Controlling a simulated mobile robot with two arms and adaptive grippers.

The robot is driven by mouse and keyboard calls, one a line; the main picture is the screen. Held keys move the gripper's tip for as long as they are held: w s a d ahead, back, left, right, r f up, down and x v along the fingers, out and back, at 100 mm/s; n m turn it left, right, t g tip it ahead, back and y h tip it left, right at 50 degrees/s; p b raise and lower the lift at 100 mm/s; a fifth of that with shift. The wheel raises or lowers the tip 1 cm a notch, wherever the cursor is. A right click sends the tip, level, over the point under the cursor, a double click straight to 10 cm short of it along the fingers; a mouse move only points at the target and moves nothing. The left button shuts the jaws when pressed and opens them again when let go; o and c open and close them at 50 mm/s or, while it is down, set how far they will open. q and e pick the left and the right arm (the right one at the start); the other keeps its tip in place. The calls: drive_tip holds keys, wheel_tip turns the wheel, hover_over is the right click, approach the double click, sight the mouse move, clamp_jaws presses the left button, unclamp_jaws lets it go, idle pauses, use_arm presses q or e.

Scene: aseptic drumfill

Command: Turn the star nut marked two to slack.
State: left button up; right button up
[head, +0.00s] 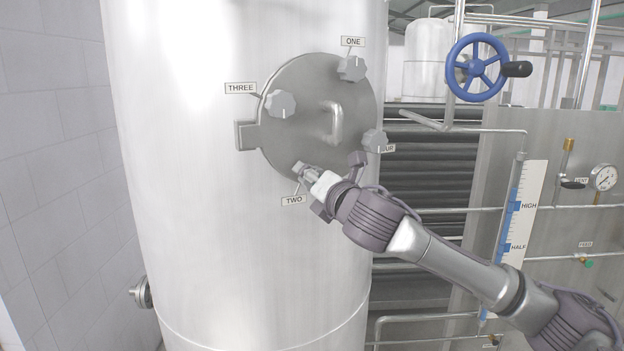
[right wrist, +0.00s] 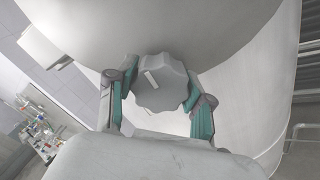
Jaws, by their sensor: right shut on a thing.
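The star nut marked two (head: 299,168) sits at the lower left edge of the round hatch door (head: 300,110) on the steel tank, above its TWO label (head: 293,200). My right gripper (head: 308,174) is at this nut and hides most of it in the head view. In the right wrist view the grey lobed nut (right wrist: 160,86) stands between the two fingers of my right gripper (right wrist: 160,95), which is shut on it. A short pale mark shows on the nut's face. My left gripper is in neither view.
Star nuts three (head: 280,105), one (head: 352,68) and four (head: 375,140) sit around the door rim. A bar handle (head: 336,122) stands out from the door. A blue handwheel (head: 476,67), a level gauge (head: 520,210) and pipes are at right.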

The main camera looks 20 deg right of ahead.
drive_tip(key=shift+f, duration=0.15)
drive_tip(key=o, duration=1.2)
drive_tip(key=shift+c, duration=0.2)
drive_tip(key=shift+s, duration=0.25)
drive_tip(key=s+d, duration=0.1)
drive_tip(key=s, duration=1)
drive_tip(key=shift+s+d, duration=0.15)
drive_tip(key=shift+d, duration=0.15)
